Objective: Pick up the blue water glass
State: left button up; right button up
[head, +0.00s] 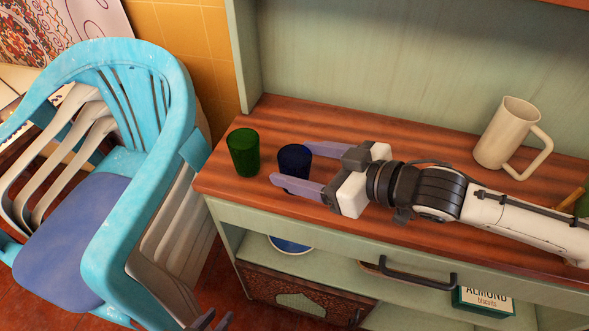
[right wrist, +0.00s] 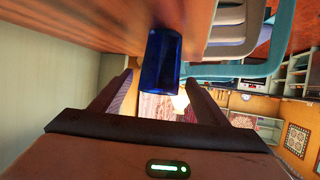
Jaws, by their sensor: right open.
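The blue water glass (head: 294,160) stands upright on the wooden counter top, dark blue and empty-looking. My right gripper (head: 282,166) comes in from the right and is open, with one finger on the far side of the glass and the other on the near side. The near finger hides part of its base. In the right wrist view the glass (right wrist: 160,62) shows between the two fingers (right wrist: 160,95), with gaps on both sides. Only the grey fingertips of my left gripper (head: 215,321) show at the bottom edge of the head view; its opening is unclear.
A green glass (head: 244,153) stands just left of the blue one, near the counter's left end. A cream mug (head: 510,135) stands at the back right. A turquoise chair (head: 130,65) is left of the cabinet. The open shelf below holds an almond biscuits box (head: 484,300).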

aim_at(284, 158)
jog(key=x, duration=0.5)
jog(key=shift+w+a, duration=0.25)
jog(key=shift+r, duration=0.1)
jog(key=c, duration=1.2)
